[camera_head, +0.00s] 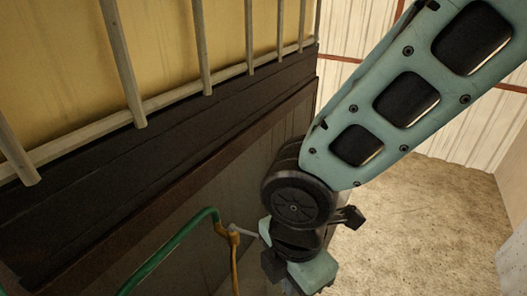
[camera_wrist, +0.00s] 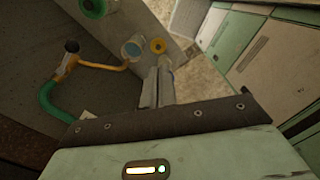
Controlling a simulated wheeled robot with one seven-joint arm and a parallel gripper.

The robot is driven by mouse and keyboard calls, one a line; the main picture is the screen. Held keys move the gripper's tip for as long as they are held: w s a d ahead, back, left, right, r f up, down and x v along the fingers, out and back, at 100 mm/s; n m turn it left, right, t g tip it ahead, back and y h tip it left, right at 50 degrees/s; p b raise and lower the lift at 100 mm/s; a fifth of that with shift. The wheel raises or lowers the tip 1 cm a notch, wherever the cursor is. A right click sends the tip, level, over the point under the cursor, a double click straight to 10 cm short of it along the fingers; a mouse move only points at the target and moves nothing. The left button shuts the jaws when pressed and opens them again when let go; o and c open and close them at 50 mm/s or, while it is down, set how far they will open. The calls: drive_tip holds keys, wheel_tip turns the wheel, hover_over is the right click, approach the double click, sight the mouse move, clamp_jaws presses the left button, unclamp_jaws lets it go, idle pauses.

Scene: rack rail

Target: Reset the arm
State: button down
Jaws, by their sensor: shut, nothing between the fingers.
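My teal arm comes down from the upper right in the head view and ends near the bottom centre. My gripper (camera_wrist: 158,84) shows in the wrist view as two grey fingers held together, with nothing between them. In the head view its fingertips are cut off or hidden below the wrist. The wrist is beside a green hose (camera_head: 172,250) with an orange fitting (camera_head: 235,234). The same green hose (camera_wrist: 54,104) and orange fitting (camera_wrist: 66,66) lie left of the fingers in the wrist view, apart from them.
A dark ledge (camera_head: 190,137) with upright metal bars (camera_head: 122,62) runs along the left. Bare floor (camera_head: 420,215) lies right of my arm.

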drive_tip(key=s+d+f+m+b, duration=0.1)
drive_tip(key=s+d+m+b, duration=0.2)
drive_tip(key=d+m+b, duration=0.4)
drive_tip(key=d+m, duration=0.3)
drive_tip(key=m, duration=0.6)
drive_tip(key=shift+f+m+y+b, duration=0.3)
drive_tip(key=shift+f+m+b, duration=0.05)
drive_tip(key=shift+f+m, duration=0.05)
